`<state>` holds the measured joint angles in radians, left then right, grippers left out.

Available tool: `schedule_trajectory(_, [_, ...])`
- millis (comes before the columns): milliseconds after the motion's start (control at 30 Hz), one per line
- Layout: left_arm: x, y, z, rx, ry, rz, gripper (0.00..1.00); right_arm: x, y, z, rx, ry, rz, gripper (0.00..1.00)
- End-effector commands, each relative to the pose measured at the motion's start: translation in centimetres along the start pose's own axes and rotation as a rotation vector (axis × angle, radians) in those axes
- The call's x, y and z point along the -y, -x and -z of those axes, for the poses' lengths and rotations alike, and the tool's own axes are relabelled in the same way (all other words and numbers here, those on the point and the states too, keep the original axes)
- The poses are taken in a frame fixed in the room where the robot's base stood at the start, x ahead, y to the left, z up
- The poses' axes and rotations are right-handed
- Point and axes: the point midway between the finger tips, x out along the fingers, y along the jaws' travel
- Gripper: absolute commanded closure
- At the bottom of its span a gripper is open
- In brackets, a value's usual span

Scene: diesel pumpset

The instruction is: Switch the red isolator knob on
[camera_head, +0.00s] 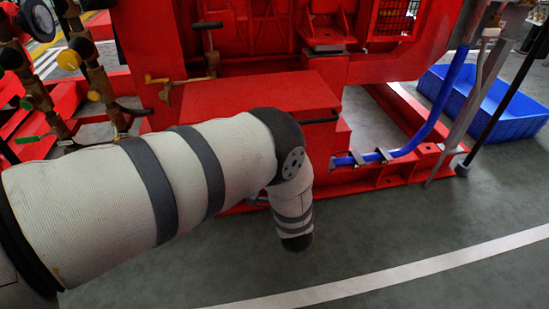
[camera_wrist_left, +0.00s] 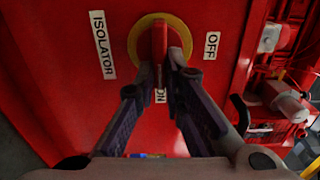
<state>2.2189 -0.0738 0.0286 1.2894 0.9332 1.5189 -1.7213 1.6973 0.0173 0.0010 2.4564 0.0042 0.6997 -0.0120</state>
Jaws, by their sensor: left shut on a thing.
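The red isolator knob (camera_wrist_left: 159,40) is a narrow bar in front of a yellow ring (camera_wrist_left: 134,42) on a red panel, seen in the left wrist view. A white ISOLATOR label (camera_wrist_left: 102,44) is left of the ring, an OFF label (camera_wrist_left: 211,45) is right of it, and an ON label (camera_wrist_left: 160,95) is below, partly covered by my fingers. My left gripper (camera_wrist_left: 160,70) is shut on the knob's lower part. The bar looks upright in this view, its lower end towards ON. The head view shows neither knob nor left gripper; my left arm bends down there. My right gripper is not in view.
The red pumpset frame (camera_head: 400,168) fills the back, with a blue hose (camera_head: 440,110) on its right. Brass valves and gauges (camera_head: 92,75) stand at the left. A blue crate (camera_head: 490,107) is at the far right. The grey floor in front is clear.

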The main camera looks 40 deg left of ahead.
Motion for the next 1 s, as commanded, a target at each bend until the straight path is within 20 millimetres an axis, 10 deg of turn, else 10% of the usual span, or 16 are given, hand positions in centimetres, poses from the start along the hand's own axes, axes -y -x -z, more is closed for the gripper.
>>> schedule_trajectory(167, [-0.2, 0.1, -0.2, 0.005, -0.005, -0.005, 1.0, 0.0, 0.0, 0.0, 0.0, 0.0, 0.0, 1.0])
schedule_trajectory(300, [-0.2, 0.1, -0.2, 0.004, -0.004, -0.004, 0.7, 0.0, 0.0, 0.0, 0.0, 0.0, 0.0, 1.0])
schedule_trajectory(600, [-0.1, 0.4, -0.1, 0.001, -0.001, -0.002, 0.7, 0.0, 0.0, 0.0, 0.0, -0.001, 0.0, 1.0])
schedule_trajectory(1000, [-0.1, 9.8, -0.1, 0.0, -0.003, -0.004, 0.7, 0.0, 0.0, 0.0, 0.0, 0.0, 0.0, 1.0])
